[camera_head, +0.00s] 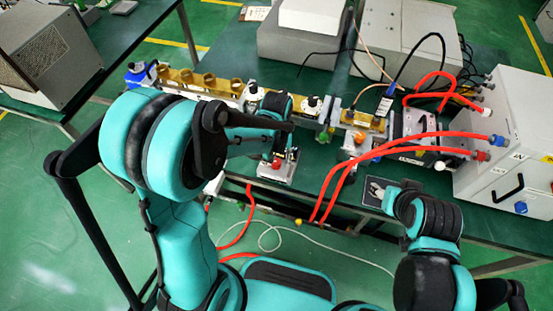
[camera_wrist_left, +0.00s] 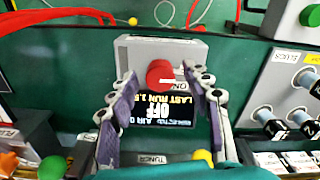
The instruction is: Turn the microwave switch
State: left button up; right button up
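The microwave switch appears as a round red knob (camera_wrist_left: 160,73) on a grey box (camera_wrist_left: 190,48) in the left wrist view. A small display (camera_wrist_left: 165,112) beside it reads "OFF" and "LAST RUN". My left gripper (camera_wrist_left: 158,80) is open, with one finger on each side of the knob; whether either finger touches it is unclear. In the head view the box (camera_head: 284,173) stands at the bench's front edge, and my left arm partly covers it and the left gripper (camera_head: 283,154). My right gripper (camera_head: 377,190) is low over the bench at right; its opening is too small to judge.
Red cables (camera_head: 345,170) run across the bench to a white cabinet (camera_head: 511,140) at right. A brass waveguide line (camera_head: 205,82) with knobs lies behind the grey box. Grey instruments (camera_head: 305,30) stand at the back.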

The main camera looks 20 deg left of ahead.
aim_at(276, 162)
pick_arm(q)
jog(key=shift+r, duration=0.1)
notch_tip(276, 162, up, 12)
dwell(0.5)
dwell(0.5)
jog(key=s+a+r+m+t, duration=0.1)
jog(key=s+a+t, duration=0.1)
jog(key=s, duration=0.3)
jog(key=s+a+r+m+t, duration=0.1)
jog(key=s+a+t, duration=0.1)
jog(key=s+t, duration=0.3)
jog(key=shift+s+a+r+m, duration=0.15)
jog(key=shift+a+r+m, duration=0.05)
jog(key=shift+a+m, duration=0.2)
dwell(1.5)
